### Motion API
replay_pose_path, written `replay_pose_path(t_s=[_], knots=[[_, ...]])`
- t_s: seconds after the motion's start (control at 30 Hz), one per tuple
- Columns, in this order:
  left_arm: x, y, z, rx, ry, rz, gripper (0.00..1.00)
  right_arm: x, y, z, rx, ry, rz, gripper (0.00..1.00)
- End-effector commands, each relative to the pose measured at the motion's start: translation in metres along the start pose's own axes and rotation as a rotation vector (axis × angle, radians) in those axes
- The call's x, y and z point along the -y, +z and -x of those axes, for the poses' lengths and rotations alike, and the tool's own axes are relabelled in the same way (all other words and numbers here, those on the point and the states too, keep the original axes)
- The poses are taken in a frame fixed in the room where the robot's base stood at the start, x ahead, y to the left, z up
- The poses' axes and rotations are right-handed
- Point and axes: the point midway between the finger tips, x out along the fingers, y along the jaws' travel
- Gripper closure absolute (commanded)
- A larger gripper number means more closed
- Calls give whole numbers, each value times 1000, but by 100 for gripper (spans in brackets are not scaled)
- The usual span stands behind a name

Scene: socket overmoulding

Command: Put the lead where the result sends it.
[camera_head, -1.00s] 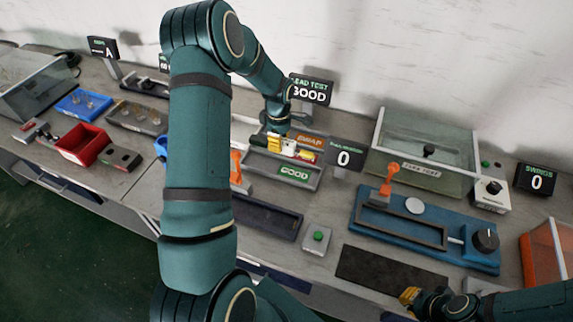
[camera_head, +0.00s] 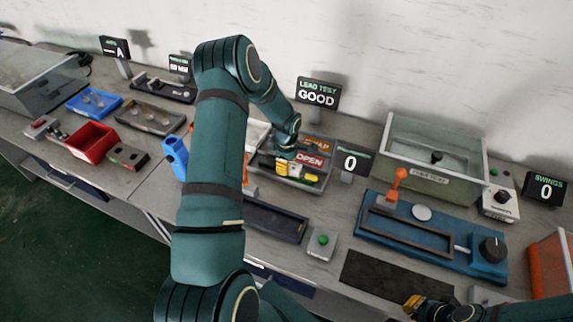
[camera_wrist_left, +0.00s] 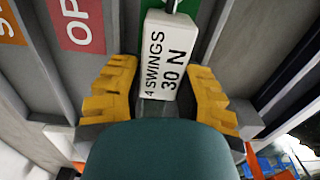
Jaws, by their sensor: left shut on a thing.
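The display (camera_head: 318,93) reads LEAD TEST GOOD. My left gripper (camera_head: 288,170) is shut on the lead's white block, over the front compartment of the sorting tray (camera_head: 318,185). In the left wrist view the white block (camera_wrist_left: 165,58), printed 4 SWINGS 30 N, sits between the yellow fingers, with a thin cable at its far end. A green label (camera_wrist_left: 211,22) shows partly behind it; the red OPEN label (camera_wrist_left: 78,22) lies to the left. Whether the block touches the tray floor cannot be told. My right gripper (camera_head: 414,303) is at the bottom edge, mostly cut off.
A blue fixture (camera_head: 440,245) with an orange clamp and a clear-lidded box (camera_head: 432,160) stand to the right. A green-button box (camera_head: 320,243) and a dark tray (camera_head: 272,220) are in front. A red bin (camera_head: 92,141) is at left.

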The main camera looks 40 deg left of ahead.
Motion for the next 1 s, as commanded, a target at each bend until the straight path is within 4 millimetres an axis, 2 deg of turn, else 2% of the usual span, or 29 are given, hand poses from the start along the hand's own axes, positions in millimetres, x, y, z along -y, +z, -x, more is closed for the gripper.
replay_pose_path(t_s=[0.17, 0.2, 0.23, 0.67, 0.77, 1.0], knots=[[0, 0, -4, 0, 0, 0, 100, -2, 1, -5, 0, 1, 0, 100], [0, 0, -3, 0, 0, 0, 48, -1, 1, -4, 0, 1, 0, 100], [0, 0, -3, 0, 0, 0, 39, -1, 1, -4, 0, 1, 0, 100], [0, 0, 3, 0, 0, 0, 39, 1, 0, 2, 0, 0, 0, 100], [-1, 0, 18, -1, 4, 1, 39, 0, 0, 1, 0, 0, 0, 100], [-1, 0, 68, 0, 4, 1, 39, 1, 0, 4, 0, -1, 0, 100]])
